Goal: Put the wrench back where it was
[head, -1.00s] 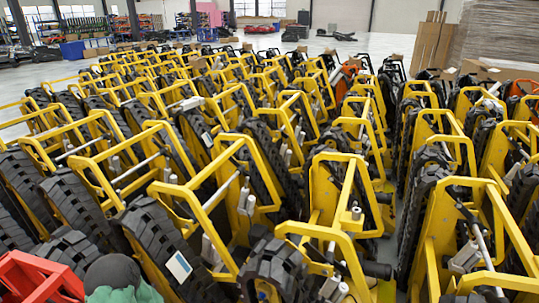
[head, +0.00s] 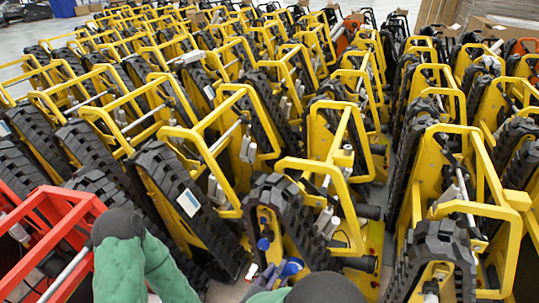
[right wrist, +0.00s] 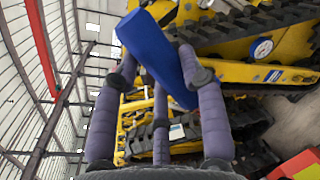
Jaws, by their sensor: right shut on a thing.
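My right gripper (head: 280,266), with purple fingers, shows low in the middle of the head view. In the right wrist view its fingers (right wrist: 158,65) are shut on a long, smooth blue thing. I take this to be the wrench (right wrist: 155,48), which lies slanted between the fingertips; its full shape cannot be made out. Part of the wrench also shows as blue in the head view (head: 263,243), in front of a black rubber track. My left gripper is not in view; only my green left arm shows at the lower left.
Rows of yellow-framed tracked carriers (head: 232,105) with black tracks stand close together, leaving narrow gaps. A red frame (head: 50,235) stands at the lower left. One yellow carrier (head: 372,262) is just right of my right gripper. Cardboard and stacked boards (head: 490,20) are at the back right.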

